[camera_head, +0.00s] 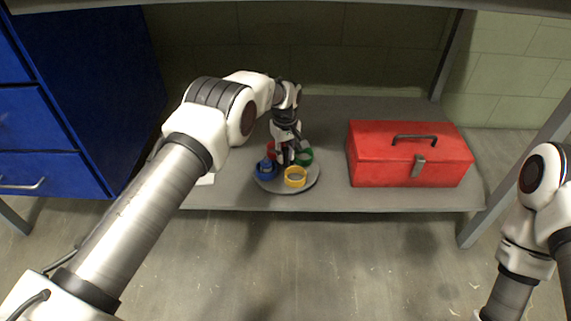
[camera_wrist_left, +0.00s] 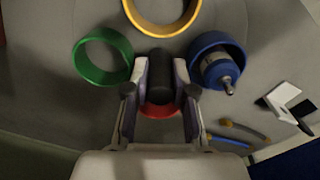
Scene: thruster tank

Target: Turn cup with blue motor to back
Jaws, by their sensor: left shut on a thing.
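A round grey turntable (camera_head: 278,188) on the shelf carries four ring-like cups: blue (camera_head: 265,171), yellow (camera_head: 295,178), green (camera_head: 305,157) and red (camera_head: 270,148). In the left wrist view, a silver and blue motor (camera_wrist_left: 222,74) leans in the blue cup (camera_wrist_left: 207,42). The green cup (camera_wrist_left: 84,72) and yellow cup (camera_wrist_left: 163,30) look empty there; the red cup (camera_wrist_left: 160,111) is partly hidden by the gripper. My left gripper (camera_head: 286,157) is shut on a dark upright post (camera_wrist_left: 162,75) in the middle of the turntable. The blue cup is at the turntable's left in the head view.
A red toolbox (camera_head: 408,165) stands on the shelf right of the turntable. A blue drawer cabinet (camera_head: 40,140) is at the left. A white object (camera_wrist_left: 283,93) lies beside the turntable. My right arm is at the right edge, away from the turntable.

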